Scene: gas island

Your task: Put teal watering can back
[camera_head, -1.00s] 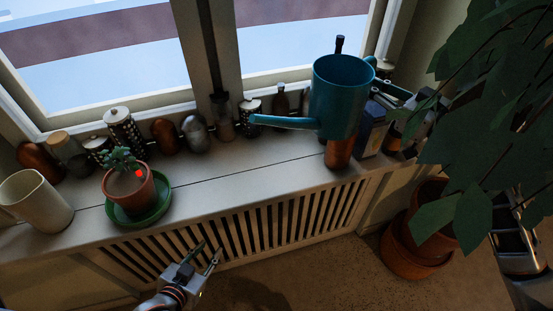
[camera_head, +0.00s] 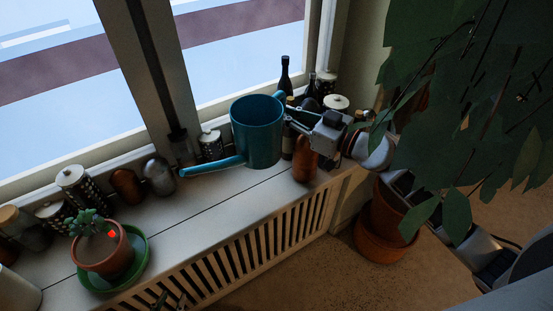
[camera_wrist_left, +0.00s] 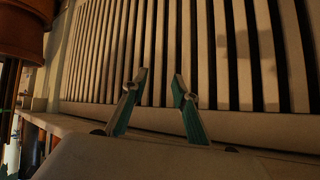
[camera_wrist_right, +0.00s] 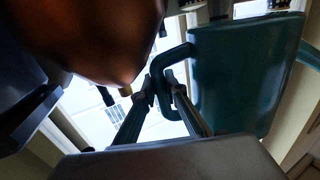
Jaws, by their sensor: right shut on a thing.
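The teal watering can (camera_head: 257,132) is held over the window sill (camera_head: 190,222), its spout pointing left. I cannot tell whether its base touches the sill. My right gripper (camera_head: 288,117) comes from the right and is shut on the can's handle. In the right wrist view its fingers (camera_wrist_right: 163,90) close around the teal handle loop, with the can (camera_wrist_right: 245,75) to the right. My left gripper (camera_head: 168,301) is at the bottom edge of the head view, in front of the grille. The left wrist view shows its fingers (camera_wrist_left: 157,90) apart and empty.
A copper bottle (camera_head: 305,166) stands right of the can, close to my right gripper. Jars and dark bottles (camera_head: 285,75) line the window. A potted succulent (camera_head: 102,250) sits on a green saucer at left. A large leafy plant (camera_head: 450,100) hangs at right. The front middle sill is clear.

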